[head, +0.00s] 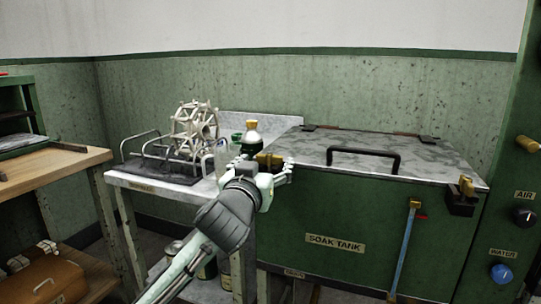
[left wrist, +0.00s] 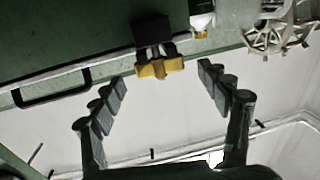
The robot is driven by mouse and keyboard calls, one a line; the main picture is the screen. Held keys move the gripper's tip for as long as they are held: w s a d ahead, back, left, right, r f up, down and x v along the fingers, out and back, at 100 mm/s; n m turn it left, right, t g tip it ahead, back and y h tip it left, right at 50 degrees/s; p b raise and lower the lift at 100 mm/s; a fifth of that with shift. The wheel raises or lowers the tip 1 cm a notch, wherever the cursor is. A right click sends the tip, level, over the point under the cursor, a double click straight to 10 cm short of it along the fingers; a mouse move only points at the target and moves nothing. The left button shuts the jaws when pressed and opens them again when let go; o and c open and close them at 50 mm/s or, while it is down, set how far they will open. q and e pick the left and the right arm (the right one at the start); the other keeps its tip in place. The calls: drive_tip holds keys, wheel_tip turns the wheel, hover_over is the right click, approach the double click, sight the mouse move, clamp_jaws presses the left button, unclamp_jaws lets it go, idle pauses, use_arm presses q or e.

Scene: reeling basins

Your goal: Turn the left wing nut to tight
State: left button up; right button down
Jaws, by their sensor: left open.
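The left wing nut (head: 268,158) is yellow and sits on a dark clamp at the left front corner of the soak tank (head: 335,262). In the left wrist view the yellow wing nut (left wrist: 160,68) shows between the fingertips, near the middle of the gap, with its dark block (left wrist: 152,30) beyond. My left gripper (head: 262,172) is open and is right at the wing nut in the head view. In the left wrist view both fingers (left wrist: 163,78) stand apart from the nut, with nothing held. Fingers partly hide the clamp in the head view. My right gripper is not in view.
A second yellow wing nut (head: 467,183) is at the tank's right front corner. The lid has a black handle (head: 364,152). A blue lever (head: 405,246) stands at the tank front. A side table (head: 160,184) with a reel (head: 194,120) and bottles stands left of the gripper.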

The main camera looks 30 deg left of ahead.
sight(269, 159)
use_arm(q)
drive_tip(key=shift+x, duration=2)
